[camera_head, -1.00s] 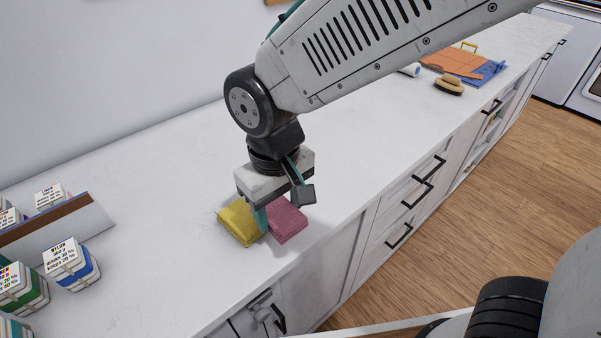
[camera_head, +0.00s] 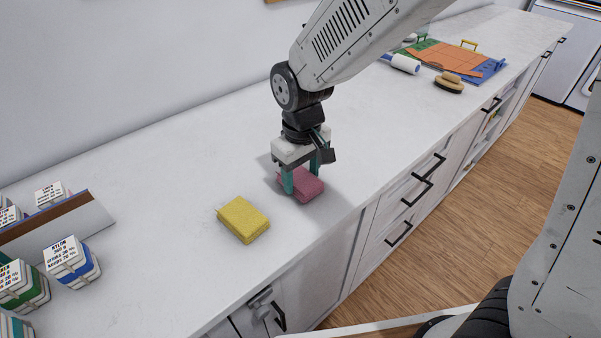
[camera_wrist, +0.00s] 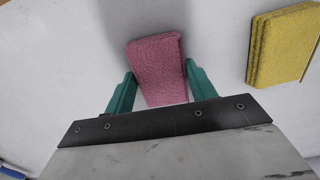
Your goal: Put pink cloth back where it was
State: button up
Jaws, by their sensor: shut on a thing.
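The pink cloth (camera_head: 303,185) is a folded block between the teal fingers of my gripper (camera_head: 302,182), over the white counter. In the wrist view the pink cloth (camera_wrist: 157,68) lies between the two fingers (camera_wrist: 156,92), which press on its sides. I cannot tell for sure whether it touches the counter. A folded yellow cloth (camera_head: 243,219) lies on the counter to the left and nearer the front, apart from the pink one. The yellow cloth (camera_wrist: 283,46) shows at the right of the wrist view.
Labelled blocks with coloured bands, such as the blue-banded one (camera_head: 71,259), stand at the far left by a brown-and-white board (camera_head: 60,222). A brush (camera_head: 449,83), a white roller (camera_head: 404,63) and coloured boards (camera_head: 455,61) lie at the far right. The counter (camera_head: 180,165) between is clear.

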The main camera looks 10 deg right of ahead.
aim_at(302, 179)
jog(key=shift+f, duration=0.1)
jog(key=o, duration=1)
jog(key=shift+c, duration=0.2)
notch_tip(302, 179, up, 12)
jog(key=s+d+r+m, duration=0.1)
jog(key=s+d+m, duration=0.2)
jog(key=s+d, duration=0.6)
jog(key=s+d+r+m+t, duration=0.1)
jog(key=s+d+r+m, duration=0.1)
jog(key=s+d, duration=0.8)
jog(key=shift+s+d+m, duration=0.2)
jog(key=shift+d+m, duration=0.5)
jog(key=shift+m, duration=0.2)
